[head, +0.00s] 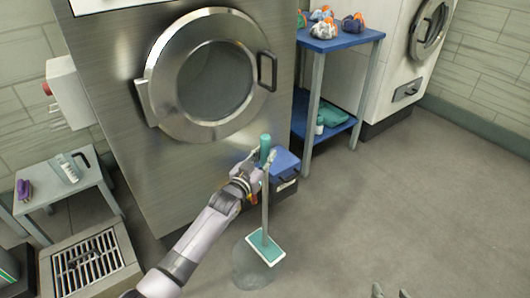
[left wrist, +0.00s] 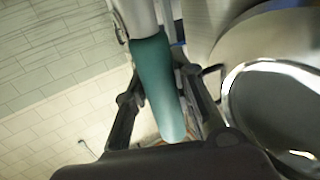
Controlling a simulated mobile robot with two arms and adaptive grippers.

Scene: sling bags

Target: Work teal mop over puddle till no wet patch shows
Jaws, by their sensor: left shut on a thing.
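The teal mop has a teal grip (head: 265,147) on top of a thin grey pole that runs down to a flat teal head with a pale edge (head: 265,247) on the floor. My left gripper (head: 259,166) is shut on the upper handle. In the left wrist view, the teal grip (left wrist: 158,80) lies between the two dark fingers. The puddle (head: 250,272) is a darker, glossy patch on the grey floor. The mop head lies over its upper right part. Two grey tips, apparently of my right gripper (head: 390,292), show at the bottom edge; most of it is hidden.
A steel washer (head: 178,170) stands behind the mop, with a blue-lidded box (head: 285,165) at its foot. A blue shelf table (head: 345,40) holds several bundles. A side table (head: 60,180) and a floor drain (head: 90,265) are at the left. The floor at the right is clear.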

